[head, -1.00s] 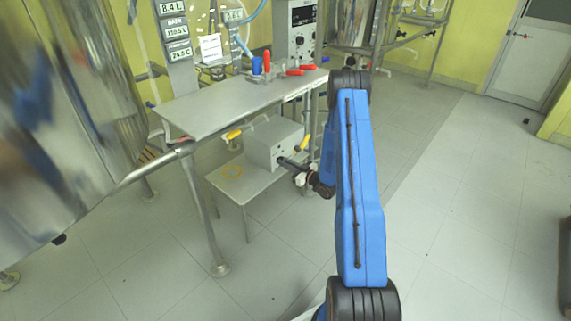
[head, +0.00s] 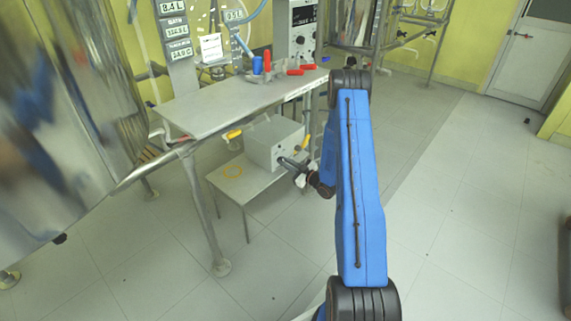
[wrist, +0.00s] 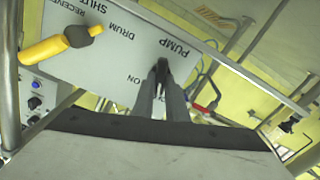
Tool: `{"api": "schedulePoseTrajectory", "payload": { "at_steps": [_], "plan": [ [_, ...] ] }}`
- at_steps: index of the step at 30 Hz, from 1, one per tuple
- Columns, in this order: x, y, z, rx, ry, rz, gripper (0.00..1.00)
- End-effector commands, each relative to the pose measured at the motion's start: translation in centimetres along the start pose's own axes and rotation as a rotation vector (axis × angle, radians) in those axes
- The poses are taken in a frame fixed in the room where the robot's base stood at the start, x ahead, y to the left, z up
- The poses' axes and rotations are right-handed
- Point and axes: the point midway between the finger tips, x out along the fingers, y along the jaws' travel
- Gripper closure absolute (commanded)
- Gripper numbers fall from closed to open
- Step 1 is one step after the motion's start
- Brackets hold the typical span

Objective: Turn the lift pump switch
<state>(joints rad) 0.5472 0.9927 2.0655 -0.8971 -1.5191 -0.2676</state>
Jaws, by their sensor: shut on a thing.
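The grey pump box (head: 272,143) sits on a low metal stand under the bench in the head view. In the wrist view its labelled panel (wrist: 120,62) fills the upper left, with the words PUMP, DRUM and ON readable upside down. My gripper (wrist: 161,68) is at the panel beside the PUMP label, fingers close together. It is shut on the lift pump switch, which the fingers hide. In the head view my gripper (head: 287,163) meets the front face of the box.
The low stand (head: 229,187) has a yellow ring on its top. The grey bench (head: 215,108) above holds red and blue handled items. A large steel vessel (head: 75,110) stands at the left. The floor (head: 470,200) at the right is clear.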

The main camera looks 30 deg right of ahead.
Motion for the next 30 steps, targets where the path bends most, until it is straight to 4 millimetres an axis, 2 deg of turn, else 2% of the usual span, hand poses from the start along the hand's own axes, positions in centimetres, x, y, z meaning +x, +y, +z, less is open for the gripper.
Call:
{"api": "schedulePoseTrajectory", "payload": {
  "at_steps": [1,3,12,16,20,30],
  "plan": [
    [-0.1,0.0,0.1,0.002,-0.001,0.0,0.85],
    [-0.1,0.0,0.1,0.002,-0.001,0.0,0.69],
    [-0.1,0.0,0.0,0.001,-0.001,0.0,0.69],
    [-0.8,0.0,0.1,0.002,-0.001,0.0,0.69],
    [-2.6,0.1,0.1,0.003,-0.003,0.003,0.69],
    [-9.4,0.1,0.1,0.003,-0.002,0.004,0.69]
  ]
}}
